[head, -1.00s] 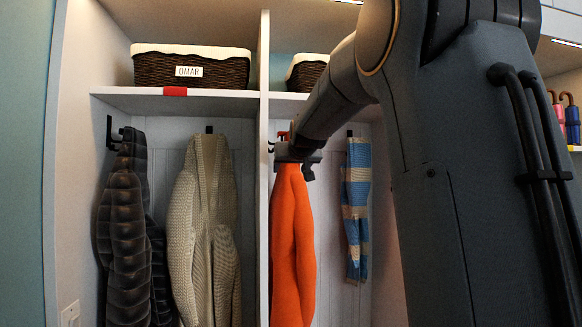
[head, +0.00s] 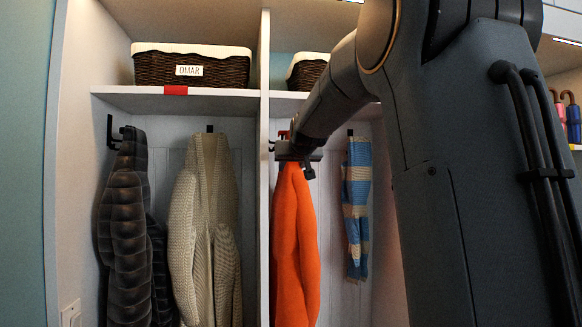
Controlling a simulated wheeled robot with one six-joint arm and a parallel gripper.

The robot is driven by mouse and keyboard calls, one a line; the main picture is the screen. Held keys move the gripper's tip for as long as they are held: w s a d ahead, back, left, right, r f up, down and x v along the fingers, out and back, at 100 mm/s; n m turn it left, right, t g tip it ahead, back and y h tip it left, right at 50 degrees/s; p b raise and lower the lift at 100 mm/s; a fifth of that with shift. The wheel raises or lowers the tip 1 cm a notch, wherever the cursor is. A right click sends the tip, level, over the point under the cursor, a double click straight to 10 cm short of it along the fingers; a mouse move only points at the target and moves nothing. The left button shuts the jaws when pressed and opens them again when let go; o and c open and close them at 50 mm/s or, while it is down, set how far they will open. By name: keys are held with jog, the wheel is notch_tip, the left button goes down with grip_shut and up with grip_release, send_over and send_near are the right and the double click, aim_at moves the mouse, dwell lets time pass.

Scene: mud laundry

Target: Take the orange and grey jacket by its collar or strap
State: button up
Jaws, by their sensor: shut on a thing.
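The jacket (head: 295,245) shows as bright orange in the head view and hangs in the right-hand cubby, just right of the divider. No grey part of it can be made out. My gripper (head: 292,160) is at the top of the jacket, shut on its collar area. The fingertips and the collar or strap itself are mostly hidden by the gripper and arm. Whether the jacket is still on a hook cannot be told.
A blue and cream striped scarf (head: 357,210) hangs close on the right. A white divider (head: 264,200) stands close on the left. Beyond it hang a beige knitted cardigan (head: 205,235) and a dark quilted jacket (head: 125,230). Wicker baskets (head: 192,70) sit on the shelf above.

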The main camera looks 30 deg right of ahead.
jog(key=shift+r, duration=0.25)
jog(key=shift+r+p, duration=0.9)
jog(key=shift+r, duration=0.4)
jog(key=shift+d, duration=0.1)
jog(key=shift+c, duration=0.2)
jog(key=shift+s+d+p, duration=0.15)
jog(key=shift+s+d, duration=0.05)
jog(key=shift+d, duration=0.4)
jog(key=shift+s+d+p, duration=0.15)
jog(key=shift+s+d, duration=0.05)
jog(key=shift+d, duration=0.4)
jog(key=shift+s+d+f+b, duration=0.1)
jog(key=shift+s+d+b, duration=0.15)
jog(key=shift+d+b, duration=1.15)
jog(key=shift+a+b, duration=0.3)
jog(key=shift+b, duration=0.2)
jog(key=shift+s+d, duration=0.1)
jog(key=shift+s+d+b, duration=0.2)
jog(key=shift+d+b, duration=0.4)
jog(key=shift+b, duration=0.05)
jog(key=shift+s+d+b, duration=0.15)
jog(key=shift+d+b, duration=0.45)
jog(key=shift+b, duration=0.05)
